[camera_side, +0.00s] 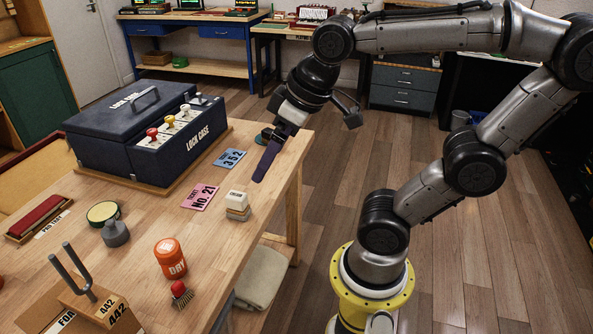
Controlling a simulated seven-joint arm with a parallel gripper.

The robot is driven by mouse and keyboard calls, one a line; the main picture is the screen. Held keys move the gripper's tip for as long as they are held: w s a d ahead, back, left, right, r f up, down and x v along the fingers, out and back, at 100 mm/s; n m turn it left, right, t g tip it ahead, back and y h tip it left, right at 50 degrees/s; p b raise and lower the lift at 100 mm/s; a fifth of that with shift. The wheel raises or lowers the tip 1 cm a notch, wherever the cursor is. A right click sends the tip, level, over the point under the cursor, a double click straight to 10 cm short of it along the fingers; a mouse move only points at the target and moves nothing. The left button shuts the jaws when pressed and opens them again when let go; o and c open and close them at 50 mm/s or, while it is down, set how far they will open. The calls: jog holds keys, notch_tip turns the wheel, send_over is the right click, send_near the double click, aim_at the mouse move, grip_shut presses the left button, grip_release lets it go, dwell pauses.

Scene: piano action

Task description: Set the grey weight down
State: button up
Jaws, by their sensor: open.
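The grey weight (116,234) stands upright on the wooden tabletop, at the left of the picture, with its narrower knob on top.
A dark blue lock case (112,120) stands at the back. Pink (199,197) and blue (230,159) cards, a small cream-topped block (237,202), an orange jar (170,258), a brush (180,293) and a tuning fork (80,275) are spread about. Bare wood lies between weight and pink card.

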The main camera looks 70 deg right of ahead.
jog(key=s+f, duration=0.1)
jog(key=s, duration=0.1)
jog(key=s+f, duration=0.2)
jog(key=shift+s+d, duration=0.1)
jog(key=shift+c, duration=1.1)
jog(key=c, duration=0.3)
jog(key=shift+s, duration=0.1)
